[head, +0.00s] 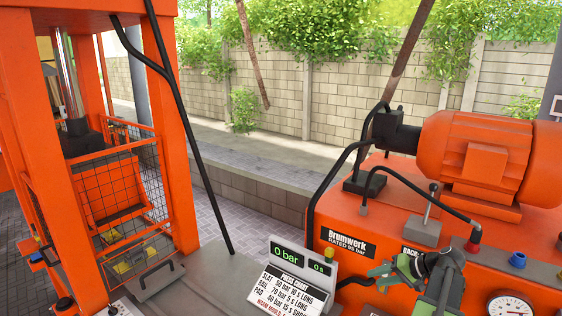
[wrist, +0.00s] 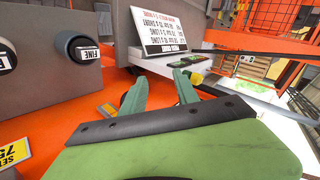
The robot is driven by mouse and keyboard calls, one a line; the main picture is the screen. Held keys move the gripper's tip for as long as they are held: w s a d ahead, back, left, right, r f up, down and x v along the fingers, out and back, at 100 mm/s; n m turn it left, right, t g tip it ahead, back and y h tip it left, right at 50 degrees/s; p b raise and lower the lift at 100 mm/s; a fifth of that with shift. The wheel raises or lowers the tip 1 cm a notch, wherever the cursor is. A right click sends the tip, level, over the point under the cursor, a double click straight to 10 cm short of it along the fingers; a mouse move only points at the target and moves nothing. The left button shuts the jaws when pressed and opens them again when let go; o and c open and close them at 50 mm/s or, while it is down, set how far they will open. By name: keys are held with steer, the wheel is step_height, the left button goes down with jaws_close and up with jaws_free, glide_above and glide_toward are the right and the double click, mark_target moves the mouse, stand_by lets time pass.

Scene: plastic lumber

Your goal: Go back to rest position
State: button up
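My gripper (head: 384,277) is low at the right in the head view, in front of the orange pump unit (head: 385,226) and just right of the press chart (head: 291,290). In the wrist view my gripper (wrist: 158,90) shows two green fingers standing apart with nothing between them. It is open and empty. The chart (wrist: 160,30) appears upside down beyond the fingers in the wrist view. My arm's dark wrist and green link show at the lower right of the head view.
An orange press frame (head: 165,150) with a mesh guard (head: 125,190) stands at the left. The display (head: 300,262) reads 0 bar and 0 s. A gauge (head: 510,305) and hoses are on the pump unit. A dark knob (wrist: 78,48) is near the fingers.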

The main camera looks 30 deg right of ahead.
steer(key=w+a+f+n+g+y+b, duration=0.1)
steer(key=w+a+f+n+g, duration=0.1)
steer(key=w+a, duration=0.65)
steer(key=w+a+f+n+g+y, duration=0.1)
steer(key=w+a+f+n+g, duration=0.2)
steer(key=a, duration=1)
steer(key=w+a+f+n+y+b, duration=0.1)
steer(key=w+a+n, duration=0.1)
steer(key=w+a, duration=0.7)
steer(key=s+a+f+n+g+h+b, duration=0.1)
steer(key=s+a+f+n+g+h, duration=0.15)
steer(key=a, duration=1.05)
steer(key=s+a+f+n+g+h+b, duration=0.1)
steer(key=s+a+f+n+g, duration=0.15)
steer(key=a, duration=1.05)
steer(key=d+h, duration=0.1)
steer(key=s+d+f+m+h, duration=0.1)
steer(key=d, duration=0.1)
steer(key=d+m+h, duration=0.1)
steer(key=shift+s+d+f+t, duration=0.15)
steer(key=shift+s+t, duration=0.05)
steer(key=shift+t, duration=0.2)
